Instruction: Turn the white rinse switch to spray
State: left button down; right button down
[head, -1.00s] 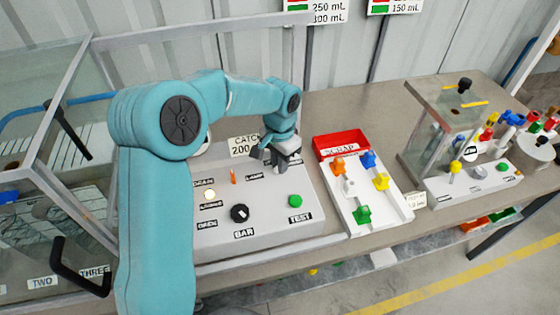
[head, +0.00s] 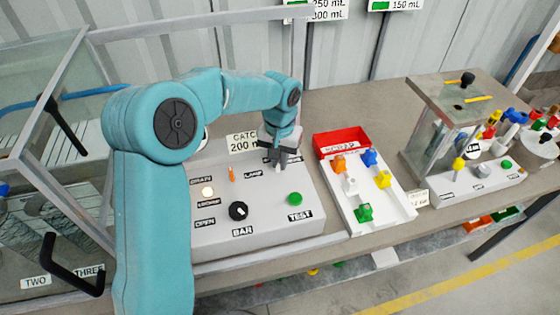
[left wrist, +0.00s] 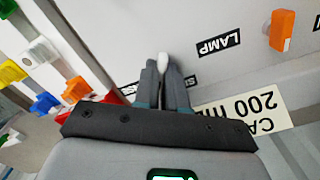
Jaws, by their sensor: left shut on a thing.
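The white rinse switch is a small pale lever on the grey control panel (head: 262,225). In the left wrist view, its rounded white tip (left wrist: 162,60) shows between my two dark fingertips. My left gripper (head: 278,163) is at the panel's upper right in the head view, its fingers pointing down. It is shut on the switch (head: 277,168). The fingers hide most of the lever and part of the labels beside it, so I cannot read its setting. My right gripper is in neither view.
The panel also has an orange lamp switch (head: 232,174), a black BAR knob (head: 238,211) and a green TEST button (head: 295,199). A white tray (head: 393,218) with coloured valves and a red SCRAP bin (head: 341,141) stand to the right. A glass-walled enclosure (head: 40,130) is at left.

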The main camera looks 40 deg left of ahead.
pick_arm(q)
jog(key=n+b, duration=0.1)
jog(key=n, duration=0.3)
jog(key=shift+r, duration=0.15)
jog(key=shift+w+n+b, duration=0.1)
jog(key=shift+n+b, duration=0.25)
jog(key=shift+n, duration=0.95)
jog(key=shift+r, duration=0.1)
jog(key=c, duration=1.2)
grip_release()
notch_tip(320, 180, up, 16)
jog(key=p, duration=0.1)
jog(key=shift+r, duration=0.15)
